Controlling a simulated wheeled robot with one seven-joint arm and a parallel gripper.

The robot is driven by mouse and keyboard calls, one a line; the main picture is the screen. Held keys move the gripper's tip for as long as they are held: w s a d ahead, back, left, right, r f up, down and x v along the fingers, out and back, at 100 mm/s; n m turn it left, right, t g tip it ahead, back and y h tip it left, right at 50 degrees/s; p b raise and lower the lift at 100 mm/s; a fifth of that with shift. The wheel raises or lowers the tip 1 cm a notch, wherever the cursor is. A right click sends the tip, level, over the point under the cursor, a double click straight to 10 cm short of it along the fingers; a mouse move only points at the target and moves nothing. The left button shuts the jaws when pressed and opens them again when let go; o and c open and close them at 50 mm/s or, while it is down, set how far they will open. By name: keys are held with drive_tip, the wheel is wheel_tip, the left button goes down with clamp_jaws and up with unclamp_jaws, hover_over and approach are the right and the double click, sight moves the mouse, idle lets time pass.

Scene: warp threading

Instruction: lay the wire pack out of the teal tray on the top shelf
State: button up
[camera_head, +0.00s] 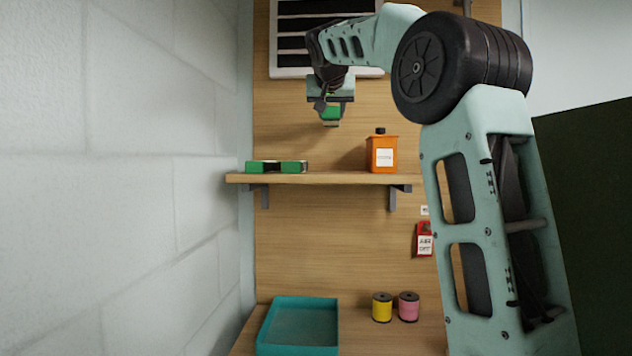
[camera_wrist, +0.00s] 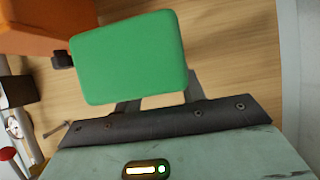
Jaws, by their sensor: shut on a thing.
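My gripper (camera_head: 331,104) points down above the shelf and is shut on a green block, which I take to be the wire pack (camera_head: 331,116). The block also shows large in the wrist view (camera_wrist: 130,57), where it hides most of the fingers. It hangs in the air, apart from the shelf. The wooden top shelf (camera_head: 330,179) is below it. The teal tray (camera_head: 337,318) stands at the bottom, and no pack shows in it.
A green and dark item (camera_head: 276,167) lies on the shelf's left part. An orange bottle (camera_head: 381,153) with a black cap stands on its right part. Bare shelf lies between them. A yellow spool (camera_head: 382,307) and a pink spool (camera_head: 409,307) stand below.

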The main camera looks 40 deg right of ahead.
drive_tip(key=shift+w+f+b, duration=0.25)
drive_tip(key=shift+f+b, duration=0.05)
drive_tip(key=shift+f, duration=0.35)
drive_tip(key=shift+w+f+b, duration=0.2)
drive_tip(key=shift+f+b, duration=0.1)
drive_tip(key=shift+f, duration=0.3)
wheel_tip(320, 180, down, 10)
drive_tip(key=shift+r+p, duration=0.1)
drive_tip(key=shift+p, duration=0.4)
drive_tip(key=o, duration=1.3)
